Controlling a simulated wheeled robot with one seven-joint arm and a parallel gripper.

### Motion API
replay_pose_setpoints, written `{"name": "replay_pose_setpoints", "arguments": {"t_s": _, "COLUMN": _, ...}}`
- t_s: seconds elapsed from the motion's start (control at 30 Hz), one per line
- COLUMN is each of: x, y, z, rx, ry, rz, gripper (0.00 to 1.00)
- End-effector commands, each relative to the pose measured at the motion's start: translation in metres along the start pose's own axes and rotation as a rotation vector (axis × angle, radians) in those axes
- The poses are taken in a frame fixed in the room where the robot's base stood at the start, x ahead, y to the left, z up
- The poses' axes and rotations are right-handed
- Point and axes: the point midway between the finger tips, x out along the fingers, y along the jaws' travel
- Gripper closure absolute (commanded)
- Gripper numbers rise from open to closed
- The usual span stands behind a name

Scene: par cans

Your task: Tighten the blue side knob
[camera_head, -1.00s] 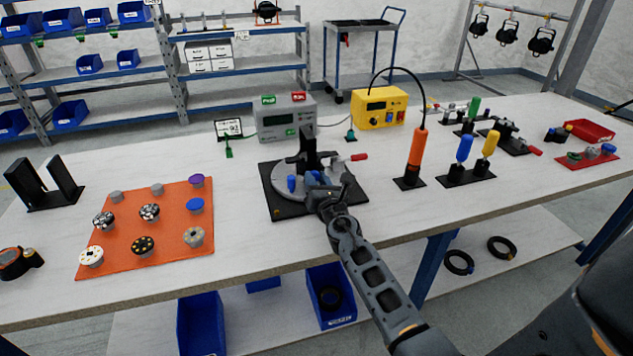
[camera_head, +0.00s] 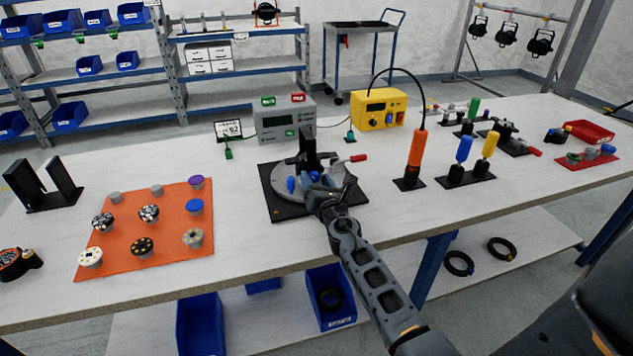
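The blue side knob (camera_head: 291,184) shows on the left of a fixture, just beside my gripper. A second blue part (camera_head: 306,181) shows right against the fingers. The fixture has a round grey plate (camera_head: 280,178) with a black upright bracket, on a black base (camera_head: 284,213), and a red-handled lever (camera_head: 357,158) at its right. My gripper (camera_head: 312,187) is at the front of the fixture, low over the plate. Its fingertips are small and partly hidden by my wrist, so I cannot tell whether they are open or touch the knob.
An orange mat (camera_head: 170,254) with several knobs lies to the left. A grey tester (camera_head: 284,121) and a yellow power box (camera_head: 379,108) stand behind the fixture. An orange screwdriver (camera_head: 416,147) stands upright to the right. The tabletop between mat and fixture is clear.

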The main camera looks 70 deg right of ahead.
Motion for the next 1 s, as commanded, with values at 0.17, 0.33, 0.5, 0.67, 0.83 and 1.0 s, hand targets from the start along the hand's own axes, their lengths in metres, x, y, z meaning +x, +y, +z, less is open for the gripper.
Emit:
{"name": "replay_pose_setpoints", "arguments": {"t_s": 0.17, "x": 0.0, "y": 0.0, "z": 0.0, "rx": 0.0, "ry": -0.001, "rz": 0.0, "gripper": 0.41}}
{"name": "replay_pose_setpoints", "arguments": {"t_s": 0.33, "x": -0.006, "y": 0.0, "z": 0.0, "rx": -0.001, "ry": 0.001, "rz": 0.0, "gripper": 0.41}}
{"name": "replay_pose_setpoints", "arguments": {"t_s": 0.5, "x": -0.028, "y": 0.0, "z": 0.0, "rx": -0.002, "ry": 0.001, "rz": 0.001, "gripper": 0.41}}
{"name": "replay_pose_setpoints", "arguments": {"t_s": 0.67, "x": -0.054, "y": 0.0, "z": -0.001, "rx": -0.001, "ry": 0.001, "rz": 0.001, "gripper": 0.41}}
{"name": "replay_pose_setpoints", "arguments": {"t_s": 0.83, "x": -0.072, "y": 0.0, "z": -0.001, "rx": 0.0, "ry": 0.001, "rz": 0.001, "gripper": 0.41}}
{"name": "replay_pose_setpoints", "arguments": {"t_s": 1.0, "x": -0.078, "y": 0.0, "z": 0.0, "rx": 0.0, "ry": 0.0, "rz": 0.0, "gripper": 0.41}}
